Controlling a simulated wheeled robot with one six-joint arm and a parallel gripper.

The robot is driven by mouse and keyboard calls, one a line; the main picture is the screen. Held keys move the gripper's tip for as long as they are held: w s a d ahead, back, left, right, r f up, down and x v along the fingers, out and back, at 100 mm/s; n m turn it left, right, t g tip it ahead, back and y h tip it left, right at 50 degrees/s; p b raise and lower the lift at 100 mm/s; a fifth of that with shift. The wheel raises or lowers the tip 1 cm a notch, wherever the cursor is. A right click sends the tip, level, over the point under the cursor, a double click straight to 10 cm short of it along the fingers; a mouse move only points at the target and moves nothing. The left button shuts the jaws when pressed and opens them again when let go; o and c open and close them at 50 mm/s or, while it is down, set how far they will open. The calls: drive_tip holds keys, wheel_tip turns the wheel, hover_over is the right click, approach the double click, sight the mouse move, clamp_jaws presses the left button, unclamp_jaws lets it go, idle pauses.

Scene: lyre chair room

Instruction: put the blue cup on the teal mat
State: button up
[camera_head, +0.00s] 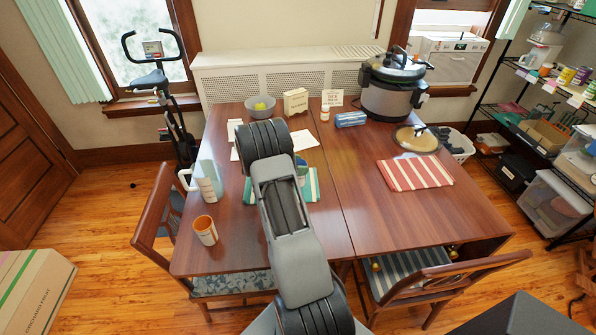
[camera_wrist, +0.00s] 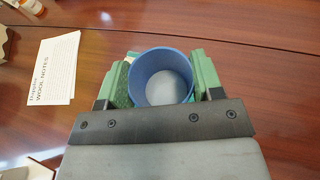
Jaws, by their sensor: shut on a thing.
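The blue cup (camera_wrist: 146,90) is upright between the green fingers of my gripper (camera_wrist: 163,78) in the wrist view. The fingers are shut on it from both sides, and I look into its open, empty-looking top. The teal mat (camera_head: 312,186), with cream stripes, lies on the table in the head view, partly hidden behind my arm. The mat is not clear in the wrist view, nor is the cup's height above the table.
A tall pale pitcher (camera_head: 207,183) and an orange-and-white mug (camera_head: 204,231) stand left. A red striped mat (camera_head: 415,174), a glass lid (camera_head: 416,138) and a large cooker (camera_head: 392,88) are right. A grey bowl (camera_head: 260,108) stands behind. A printed sheet (camera_wrist: 54,70) lies left of the cup.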

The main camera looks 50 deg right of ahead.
drive_tip(key=shift+w+d+f, duration=0.2)
drive_tip(key=shift+f, duration=0.15)
drive_tip(key=f, duration=0.1)
drive_tip(key=f+p, duration=0.1)
drive_tip(key=shift+w+d+f, duration=0.15)
drive_tip(key=shift+w+f, duration=0.05)
drive_tip(key=shift+f, duration=0.55)
drive_tip(key=shift+f, duration=0.2)
drive_tip(key=o, duration=1.3)
drive_tip(key=shift+c, duration=0.2)
drive_tip(key=shift+r, duration=0.15)
